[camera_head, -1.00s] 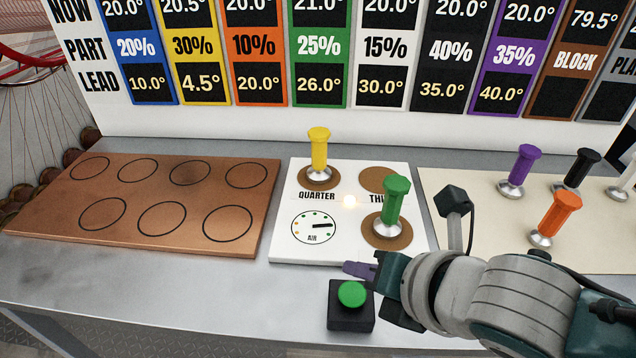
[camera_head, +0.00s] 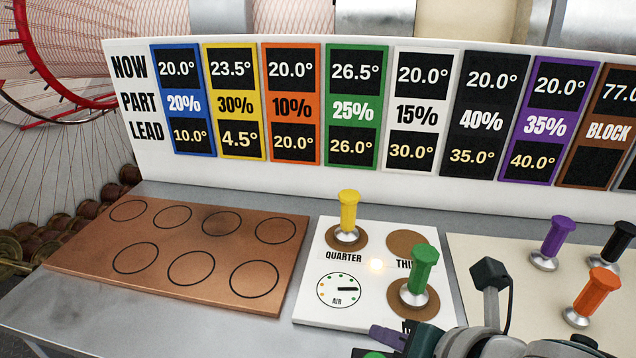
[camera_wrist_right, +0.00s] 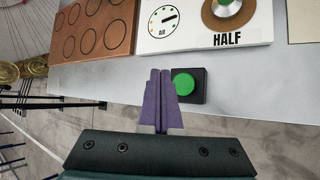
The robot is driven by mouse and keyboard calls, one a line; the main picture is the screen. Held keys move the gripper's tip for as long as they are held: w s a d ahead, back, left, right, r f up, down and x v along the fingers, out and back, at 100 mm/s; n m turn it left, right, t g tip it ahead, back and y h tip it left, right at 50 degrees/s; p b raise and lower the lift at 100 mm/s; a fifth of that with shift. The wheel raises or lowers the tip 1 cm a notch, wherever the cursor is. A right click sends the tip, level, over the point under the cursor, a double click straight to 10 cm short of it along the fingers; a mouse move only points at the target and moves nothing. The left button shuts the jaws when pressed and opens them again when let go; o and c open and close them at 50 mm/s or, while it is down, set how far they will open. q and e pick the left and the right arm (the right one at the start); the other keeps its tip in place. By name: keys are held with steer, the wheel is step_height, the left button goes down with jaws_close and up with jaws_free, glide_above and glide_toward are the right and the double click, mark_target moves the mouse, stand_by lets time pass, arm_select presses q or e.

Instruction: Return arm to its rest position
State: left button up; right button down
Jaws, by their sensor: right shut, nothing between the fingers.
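My right gripper (camera_head: 388,337) comes in from the lower right of the head view, its purple fingers in front of the white panel. In the right wrist view the gripper (camera_wrist_right: 158,82) has its two fingers together with nothing between them. It is above the table edge, beside the black box (camera_wrist_right: 202,86) with the green button (camera_wrist_right: 184,84). In the head view only the top of the green button (camera_head: 374,355) shows at the bottom edge. My left gripper does not show.
A white panel (camera_head: 330,318) holds a yellow peg (camera_head: 348,212) and a green peg (camera_head: 422,268). A copper board (camera_head: 110,262) with empty circles lies left. Purple (camera_head: 558,236), black (camera_head: 617,242) and orange (camera_head: 598,292) pegs stand on the cream board at right. A display board (camera_head: 135,170) stands behind.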

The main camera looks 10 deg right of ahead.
steer(key=s+d+r+m+g+h+p, duration=0.15)
steer(key=s+r+m, duration=0.25)
steer(key=s+m, duration=0.45)
steer(key=s+d+r+m+g+h, duration=0.1)
steer(key=s+d+r+m+g, duration=0.3)
steer(key=m, duration=0.7)
steer(key=s+d+r+m+t+h+p, duration=0.1)
steer(key=s+d+r+m, duration=0.15)
steer(key=s+m, duration=0.6)
step_height(320, 180, up, 29)
steer(key=w+a+p, duration=0.1)
steer(key=p, duration=2.7)
steer(key=shift+w+f+m, duration=0.15)
steer(key=shift+w+m, duration=0.25)
steer(key=shift+a+g+y, duration=0.1)
steer(key=shift+g+y, duration=0.15)
